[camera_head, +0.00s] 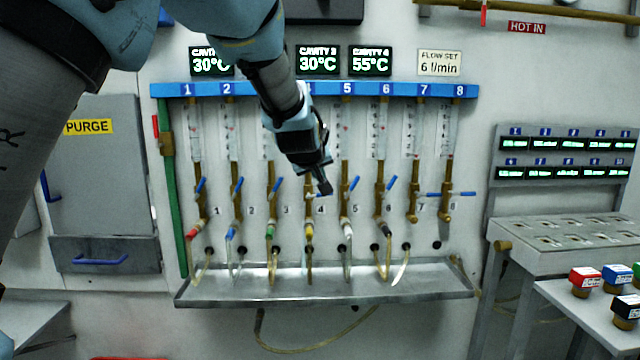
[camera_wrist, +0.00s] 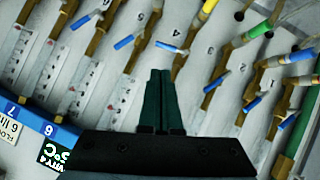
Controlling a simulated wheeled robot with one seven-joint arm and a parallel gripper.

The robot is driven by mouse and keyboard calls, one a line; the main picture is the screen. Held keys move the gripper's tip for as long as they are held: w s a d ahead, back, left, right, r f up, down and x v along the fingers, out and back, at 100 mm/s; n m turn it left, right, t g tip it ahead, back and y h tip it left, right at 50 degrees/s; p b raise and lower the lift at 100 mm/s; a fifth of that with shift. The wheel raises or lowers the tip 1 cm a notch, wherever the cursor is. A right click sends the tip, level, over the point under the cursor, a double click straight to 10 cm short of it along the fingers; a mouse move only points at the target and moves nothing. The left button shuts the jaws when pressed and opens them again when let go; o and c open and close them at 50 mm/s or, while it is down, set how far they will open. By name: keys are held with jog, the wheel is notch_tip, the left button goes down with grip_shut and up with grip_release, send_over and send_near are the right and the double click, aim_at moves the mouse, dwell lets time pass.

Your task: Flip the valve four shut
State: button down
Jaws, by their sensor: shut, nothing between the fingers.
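Valve four is on the brass pipe under number 4. Its blue lever (camera_wrist: 170,47) lies roughly crosswise to its pipe in the wrist view, unlike the slanted levers beside it. The yellow hose fitting (camera_head: 309,231) hangs below this valve. In the head view my gripper covers part of pipe 4 and its lever. My gripper (camera_head: 325,188) points down at the panel, close to the lever. In the wrist view my gripper (camera_wrist: 160,74) has its two dark fingers together, empty, with their tips a little short of the lever. Contact is not visible.
Valve five's blue lever (camera_wrist: 124,41) and valve three's blue lever (camera_wrist: 215,83) are slanted on either side. Levers seven (camera_head: 433,193) and eight (camera_head: 464,194) lie level. A metal drip tray (camera_head: 330,292) juts out below the hoses. The blue numbered rail (camera_head: 270,90) runs above.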

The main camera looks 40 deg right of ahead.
jog(key=shift+s+a+r, duration=0.35)
jog(key=shift+s+a, duration=0.05)
jog(key=shift+a, duration=0.05)
dwell(0.4)
